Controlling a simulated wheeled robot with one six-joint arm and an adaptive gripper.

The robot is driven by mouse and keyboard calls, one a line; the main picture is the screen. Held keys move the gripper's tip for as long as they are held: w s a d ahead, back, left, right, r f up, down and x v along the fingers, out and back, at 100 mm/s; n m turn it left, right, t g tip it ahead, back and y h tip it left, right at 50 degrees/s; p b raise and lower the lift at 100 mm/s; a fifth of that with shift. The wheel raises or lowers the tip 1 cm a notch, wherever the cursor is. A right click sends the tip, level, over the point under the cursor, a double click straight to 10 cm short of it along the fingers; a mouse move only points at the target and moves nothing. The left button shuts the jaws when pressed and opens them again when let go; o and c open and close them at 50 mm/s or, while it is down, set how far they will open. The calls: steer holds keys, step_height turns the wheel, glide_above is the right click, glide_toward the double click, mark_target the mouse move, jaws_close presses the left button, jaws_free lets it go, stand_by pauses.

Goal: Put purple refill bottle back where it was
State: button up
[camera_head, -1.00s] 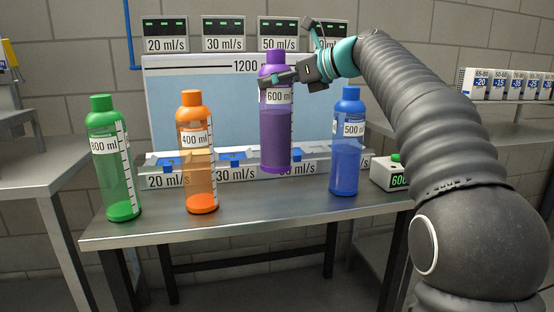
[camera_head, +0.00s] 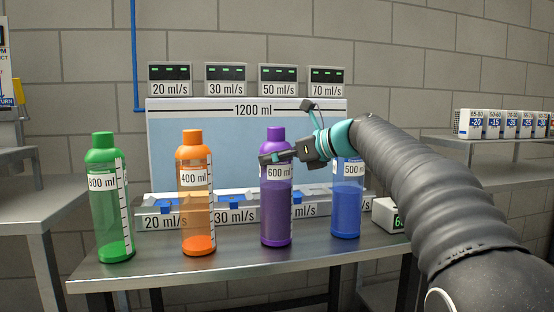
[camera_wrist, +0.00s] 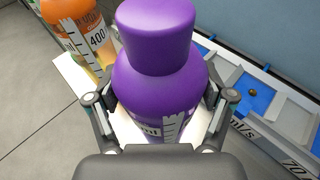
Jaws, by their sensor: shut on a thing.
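The purple refill bottle (camera_head: 276,205), labelled 600 ml, is upright at the front of the metal table, between the orange and blue bottles. Its base appears to be at the table top; I cannot tell for sure that it touches. My gripper (camera_head: 276,158) is shut around its upper part, just below the shoulder. In the wrist view the purple bottle (camera_wrist: 160,75) fills the middle, with a finger of my gripper (camera_wrist: 158,120) on each side. Its lower part is hidden there.
A green bottle (camera_head: 112,215) and an orange bottle (camera_head: 197,215) stand to the left, a blue bottle (camera_head: 347,205) close on the right. Behind is the 1200 ml tank (camera_head: 215,150) with a ledge of blue-marked slots (camera_head: 232,203). A white box (camera_head: 388,214) sits at the right.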

steer(key=o, duration=1.7)
steer(key=shift+f, duration=0.1)
steer(key=p+v, duration=0.1)
steer(key=v, duration=1.1)
